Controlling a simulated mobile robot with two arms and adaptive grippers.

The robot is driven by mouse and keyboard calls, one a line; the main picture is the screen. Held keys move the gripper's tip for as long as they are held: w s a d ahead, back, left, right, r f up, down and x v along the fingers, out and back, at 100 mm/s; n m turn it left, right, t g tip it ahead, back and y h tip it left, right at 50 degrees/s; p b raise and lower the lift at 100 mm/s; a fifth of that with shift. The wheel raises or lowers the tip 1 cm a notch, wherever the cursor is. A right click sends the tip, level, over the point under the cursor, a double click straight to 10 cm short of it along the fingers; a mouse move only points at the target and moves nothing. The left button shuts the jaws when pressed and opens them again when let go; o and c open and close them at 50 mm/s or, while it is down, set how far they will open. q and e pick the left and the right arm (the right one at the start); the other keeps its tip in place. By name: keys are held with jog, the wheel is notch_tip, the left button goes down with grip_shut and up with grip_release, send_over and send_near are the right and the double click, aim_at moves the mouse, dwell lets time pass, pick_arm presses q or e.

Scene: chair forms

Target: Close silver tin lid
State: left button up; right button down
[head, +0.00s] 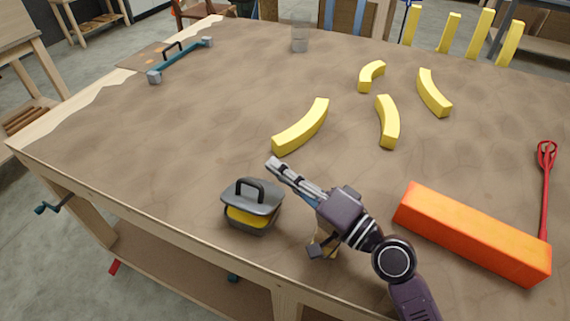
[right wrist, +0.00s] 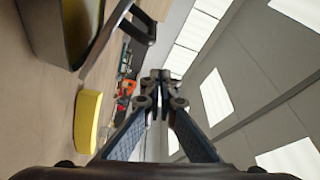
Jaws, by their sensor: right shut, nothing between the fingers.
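The silver tin (head: 250,224) stands near the front edge of the table. Its dark grey lid (head: 252,197) with a black loop handle sits above it. A yellow gap shows between lid and body, so the lid stands partly open. In the right wrist view the tin (right wrist: 42,35) is at the upper left, its golden inside showing, with the lid (right wrist: 104,48) apart from its rim. My right gripper (head: 273,165) is shut and empty, above the table just right of and beyond the lid, not visibly touching it. My left gripper is not in view.
Several yellow curved pieces (head: 302,127) lie beyond my gripper. An orange block (head: 472,232) and a red tool (head: 545,190) lie to the right. A glass (head: 300,38) and a blue-handled bar (head: 182,61) are at the back. The table left of the tin is clear.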

aim_at(273, 203)
jog(key=shift+s+a+f, duration=0.15)
jog(key=shift+s, duration=0.25)
jog(key=shift+s+a+f, duration=0.1)
jog(key=shift+s+f, duration=0.05)
jog(key=shift+s, duration=0.2)
jog(key=shift+s+a+f+b, duration=0.2)
jog(key=shift+s+f, duration=0.15)
jog(key=shift+s, duration=0.1)
jog(key=shift+s+a+f+b, duration=0.15)
jog(key=shift+s+a+f, duration=0.05)
jog(key=shift+s+f, duration=0.2)
jog(key=shift+s, duration=0.1)
jog(key=shift+v, duration=5.45)
jog(key=shift+s+d, duration=0.4)
